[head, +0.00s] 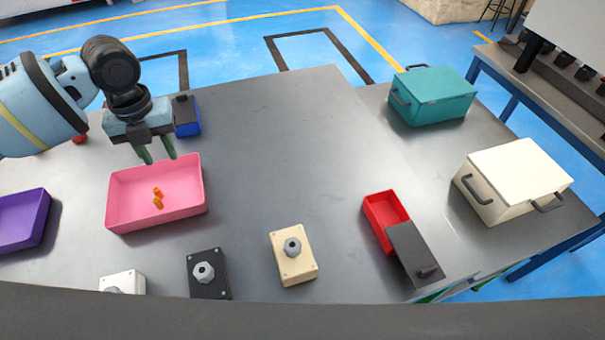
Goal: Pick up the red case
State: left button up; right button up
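The red case (382,209) is a small open-topped box on the right part of the grey table. A dark grey lid (414,252) with a small knob covers its near end, and the visible part of its inside looks empty. My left gripper (157,154) is at the upper left, over the far edge of the pink tray, well away from the red case. Its two green fingers point down, apart, with nothing between them. My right gripper does not show.
The pink tray (184,206) holds small orange pieces. A blue case (188,129) is partly hidden behind my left gripper. A purple tray (22,220), several knob boxes, a teal case (433,97) and a cream case (515,173) stand around. The table's middle is clear.

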aim_at(384, 209)
jog(key=z, duration=0.85)
jog(key=k, duration=1.5)
